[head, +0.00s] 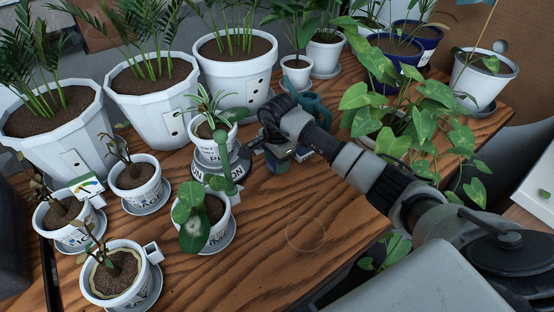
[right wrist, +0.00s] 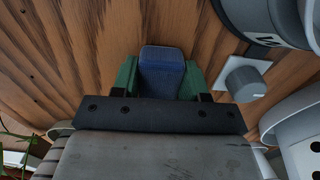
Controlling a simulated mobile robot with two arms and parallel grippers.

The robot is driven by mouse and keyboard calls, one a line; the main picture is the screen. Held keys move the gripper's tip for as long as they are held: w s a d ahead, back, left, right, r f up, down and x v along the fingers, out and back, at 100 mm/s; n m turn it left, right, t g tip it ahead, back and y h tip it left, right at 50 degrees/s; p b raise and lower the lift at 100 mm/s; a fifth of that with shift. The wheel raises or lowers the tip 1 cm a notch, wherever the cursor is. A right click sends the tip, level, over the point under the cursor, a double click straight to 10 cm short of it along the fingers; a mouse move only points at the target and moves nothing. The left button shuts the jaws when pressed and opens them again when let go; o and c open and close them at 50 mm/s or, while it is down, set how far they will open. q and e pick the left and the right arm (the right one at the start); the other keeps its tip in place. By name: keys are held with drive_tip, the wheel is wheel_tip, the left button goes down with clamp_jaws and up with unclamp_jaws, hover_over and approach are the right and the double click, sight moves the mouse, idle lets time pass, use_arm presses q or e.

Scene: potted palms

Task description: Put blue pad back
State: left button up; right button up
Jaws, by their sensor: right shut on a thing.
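The blue pad (right wrist: 162,75) shows in the right wrist view as a small dark blue block with a rounded top. It sits between the two green fingers of my right gripper (right wrist: 161,66), which is shut on it. In the head view my right gripper (head: 279,162) points down low over the wooden table, just right of a dark round base under a small potted plant. The pad is mostly hidden by the gripper there. I cannot tell whether the pad touches the table. My left gripper is not in view.
The wooden table (head: 290,225) is clear in front of the gripper. Small white pots (head: 202,235) crowd the left, with large white planters (head: 155,112) behind. A teal watering can (head: 313,108) stands behind the gripper. A leafy vine (head: 395,143) hangs close to my right arm.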

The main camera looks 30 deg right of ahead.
drive_tip(key=shift+f, duration=0.2)
drive_tip(key=o, duration=0.8)
drive_tip(key=shift+r, duration=0.1)
drive_tip(key=shift+r, duration=0.2)
wheel_tip(320, 180, up, 12)
drive_tip(key=shift+f, duration=0.1)
